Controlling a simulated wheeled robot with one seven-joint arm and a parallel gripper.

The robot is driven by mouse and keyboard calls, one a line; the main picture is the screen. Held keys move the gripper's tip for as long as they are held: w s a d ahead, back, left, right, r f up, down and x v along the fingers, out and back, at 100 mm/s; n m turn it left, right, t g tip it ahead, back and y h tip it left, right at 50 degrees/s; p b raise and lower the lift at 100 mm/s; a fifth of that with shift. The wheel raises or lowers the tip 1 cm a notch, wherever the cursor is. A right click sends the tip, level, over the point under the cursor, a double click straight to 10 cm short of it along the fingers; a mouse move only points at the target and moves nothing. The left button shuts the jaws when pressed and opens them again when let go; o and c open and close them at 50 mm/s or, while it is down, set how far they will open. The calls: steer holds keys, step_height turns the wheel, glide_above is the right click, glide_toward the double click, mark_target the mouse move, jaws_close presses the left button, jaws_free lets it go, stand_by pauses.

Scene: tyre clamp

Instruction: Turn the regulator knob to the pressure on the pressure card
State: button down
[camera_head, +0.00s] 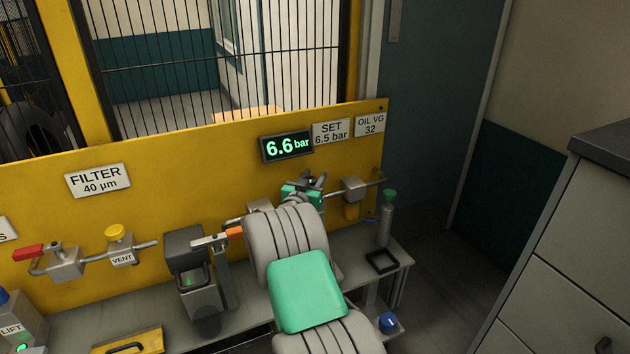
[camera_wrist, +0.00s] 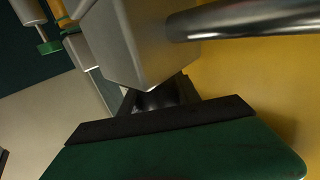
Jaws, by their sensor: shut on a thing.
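The pressure card (camera_head: 331,132) on the yellow panel reads SET 6.5 bar. The lit display (camera_head: 287,146) to its left reads 6.6 bar. My gripper (camera_head: 314,182) is at the panel's pipe line below them, and my grey and green arm hides much of that spot. In the wrist view my gripper (camera_wrist: 158,92) is shut on the dark regulator knob (camera_wrist: 154,100), which sits against a grey metal block (camera_wrist: 137,48). Only part of the knob shows between the dark fingers, and no markings on it can be read.
A grey pipe (camera_wrist: 250,18) runs close to the block in the wrist view. A clamp-like fixture (camera_head: 190,262) with an orange-tipped lever stands left of my arm. A red-handled valve (camera_head: 28,252) and a yellow VENT knob (camera_head: 118,231) are farther left. A drawer cabinet (camera_head: 575,235) stands right.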

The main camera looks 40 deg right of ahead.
steer(key=shift+s+d, duration=0.1)
steer(key=c, duration=1.1)
jaws_free()
steer(key=shift+d, duration=0.1)
steer(key=shift+o, duration=1.1)
steer(key=shift+a, duration=0.3)
steer(key=p+v, duration=0.2)
steer(key=v, duration=0.5)
steer(key=shift+r, duration=0.1)
steer(key=shift+s+a, duration=0.2)
